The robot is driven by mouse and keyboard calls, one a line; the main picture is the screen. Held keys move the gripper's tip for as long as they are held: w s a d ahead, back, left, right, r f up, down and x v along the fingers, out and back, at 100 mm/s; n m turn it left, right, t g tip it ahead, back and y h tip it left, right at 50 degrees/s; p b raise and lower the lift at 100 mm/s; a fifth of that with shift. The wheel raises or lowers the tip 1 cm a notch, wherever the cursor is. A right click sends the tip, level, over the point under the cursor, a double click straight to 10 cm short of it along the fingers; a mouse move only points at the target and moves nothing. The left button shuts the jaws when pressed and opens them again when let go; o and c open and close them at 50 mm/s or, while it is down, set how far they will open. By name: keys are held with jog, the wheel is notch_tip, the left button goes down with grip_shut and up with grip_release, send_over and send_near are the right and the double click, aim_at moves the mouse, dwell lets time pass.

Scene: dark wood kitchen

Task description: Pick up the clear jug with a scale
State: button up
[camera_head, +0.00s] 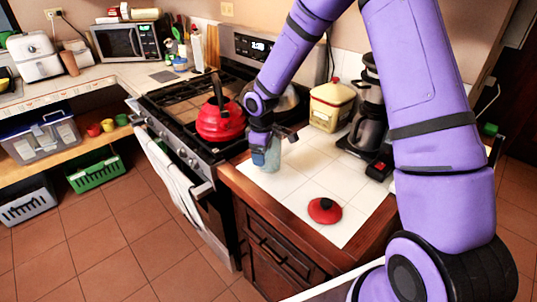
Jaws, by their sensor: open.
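The clear jug (267,161) stands on the white tiled counter, close to the stove side. It looks like a small see-through vessel with a bluish-grey tint; its scale is too small to make out. My gripper (262,142) is right above the jug and points down, with its fingers at the jug's upper part. The gripper is open. It hides the jug's rim, and I cannot tell whether the fingers touch it.
A red kettle (219,121) stands on the stove (180,115) just left. A red lid (325,210) lies on the counter (290,190) in front. A yellow canister (333,106) and a coffee maker (368,120) stand behind and right. The counter's front middle is clear.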

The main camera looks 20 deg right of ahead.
jog(key=c, duration=1.3)
jog(key=shift+c, duration=0.2)
jog(key=shift+r, duration=0.25)
